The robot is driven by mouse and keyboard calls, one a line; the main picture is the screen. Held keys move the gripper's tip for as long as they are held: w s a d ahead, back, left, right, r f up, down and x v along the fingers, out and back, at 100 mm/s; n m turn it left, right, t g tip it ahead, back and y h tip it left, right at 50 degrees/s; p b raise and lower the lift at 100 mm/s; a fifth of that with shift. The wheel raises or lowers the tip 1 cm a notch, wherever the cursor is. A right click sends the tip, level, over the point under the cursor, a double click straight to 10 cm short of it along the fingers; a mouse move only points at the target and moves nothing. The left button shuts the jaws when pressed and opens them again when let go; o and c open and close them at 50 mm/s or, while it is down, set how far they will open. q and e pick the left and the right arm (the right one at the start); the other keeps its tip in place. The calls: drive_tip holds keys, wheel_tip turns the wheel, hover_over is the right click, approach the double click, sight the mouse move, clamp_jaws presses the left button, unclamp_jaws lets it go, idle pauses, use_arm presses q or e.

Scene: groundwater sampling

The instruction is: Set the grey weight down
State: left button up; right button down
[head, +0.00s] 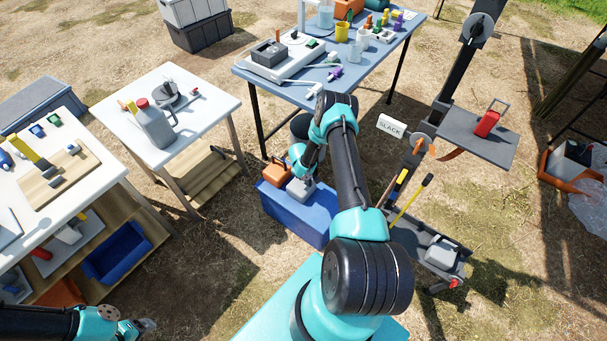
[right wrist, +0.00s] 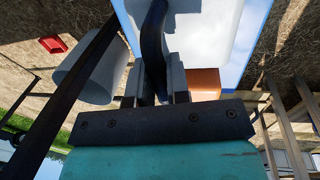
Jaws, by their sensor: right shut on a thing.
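The grey weight (head: 300,190) is at the top of the blue box (head: 300,218) in the head view. I cannot tell whether it rests on the box or hangs just above. My right gripper (head: 299,172) is directly over the weight, shut on it. In the right wrist view the right gripper (right wrist: 153,96) closes around a dark curved handle (right wrist: 153,40), which hides part of the view. My left gripper (head: 143,325) is at the bottom left, away from the weight; its finger opening is too small to judge.
An orange object (head: 277,171) sits on the box beside the weight. A blue table (head: 262,82) with instruments stands behind. A white table (head: 205,112) with a grey jug (head: 157,125) is to the left. A cart (head: 425,245) stands right of my right arm.

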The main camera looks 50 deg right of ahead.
sight(301, 185)
drive_tip(key=c, duration=1.1)
unclamp_jaws()
drive_tip(key=shift+r, duration=0.15)
wheel_tip(301, 185, up, 12)
drive_tip(key=a, duration=0.2)
drive_tip(key=shift+f, duration=0.2)
